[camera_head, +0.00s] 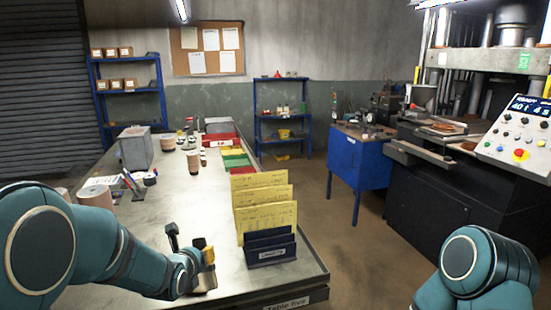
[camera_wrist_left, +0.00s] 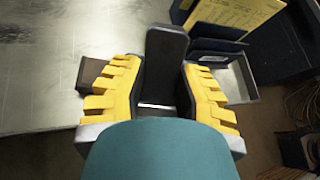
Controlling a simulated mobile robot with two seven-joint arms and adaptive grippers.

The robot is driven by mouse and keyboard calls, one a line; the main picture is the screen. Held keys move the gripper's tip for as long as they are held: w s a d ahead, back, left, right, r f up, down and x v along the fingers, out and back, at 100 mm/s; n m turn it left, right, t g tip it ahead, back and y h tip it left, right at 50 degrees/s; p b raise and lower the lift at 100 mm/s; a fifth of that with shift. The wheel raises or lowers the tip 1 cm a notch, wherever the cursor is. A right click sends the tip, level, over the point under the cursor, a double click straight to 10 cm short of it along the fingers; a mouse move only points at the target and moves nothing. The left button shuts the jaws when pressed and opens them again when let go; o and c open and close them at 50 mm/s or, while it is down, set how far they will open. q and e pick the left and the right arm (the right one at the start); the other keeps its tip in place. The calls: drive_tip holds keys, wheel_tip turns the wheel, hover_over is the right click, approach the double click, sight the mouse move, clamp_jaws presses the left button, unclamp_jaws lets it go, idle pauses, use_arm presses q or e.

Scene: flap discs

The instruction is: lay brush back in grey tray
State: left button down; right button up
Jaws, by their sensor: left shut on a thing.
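My left gripper (camera_head: 203,262) is low over the near end of the steel table, and its yellow fingers also show in the left wrist view (camera_wrist_left: 165,88). They are closed on the dark brush (camera_wrist_left: 166,62), whose dark part sticks out between and beyond the fingers. A dark piece beside the gripper in the head view (camera_head: 173,238) looks like part of the brush. My right gripper is out of view.
The dark blue holder (camera_head: 270,248) with yellow cards (camera_head: 265,205) stands just right of the gripper, near the table's edge. A pen cup (camera_head: 134,185), a brown roll (camera_head: 96,195) and a grey box (camera_head: 135,148) stand farther left. The table's middle (camera_head: 185,218) is clear.

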sight(205, 274)
use_arm(q)
drive_tip(key=s+d, duration=0.1)
drive_tip(key=s, duration=0.1)
drive_tip(key=shift+s+d+n+y, duration=0.3)
drive_tip(key=shift+s+d, duration=0.05)
drive_tip(key=shift+s, duration=0.05)
drive_tip(key=shift+s+f, duration=0.15)
drive_tip(key=shift+f, duration=0.25)
